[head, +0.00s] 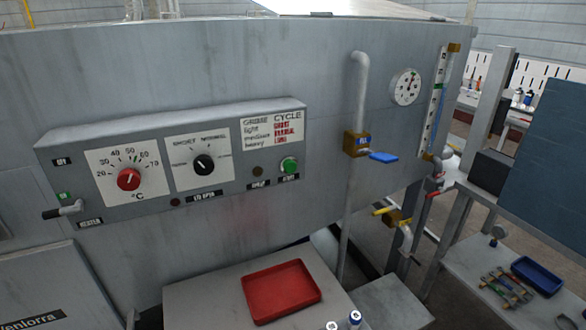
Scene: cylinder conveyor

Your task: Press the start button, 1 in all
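The green button (289,164) is round and sits at the lower right of the grey control panel (225,188) on the machine's front. A small dark label below it is too blurred to read for certain. A small dark round lamp or button (257,171) is just left of it, also above a label. Nothing covers the green button. My gripper does not show in the head view, so its distance from the button and its opening cannot be seen.
The panel also has a red temperature knob (129,179), a black selector knob (204,164) and a lever (64,210). A pipe with a blue-handled valve (383,157) stands to the right. Below, a red tray (281,291) lies on a grey table (205,300).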

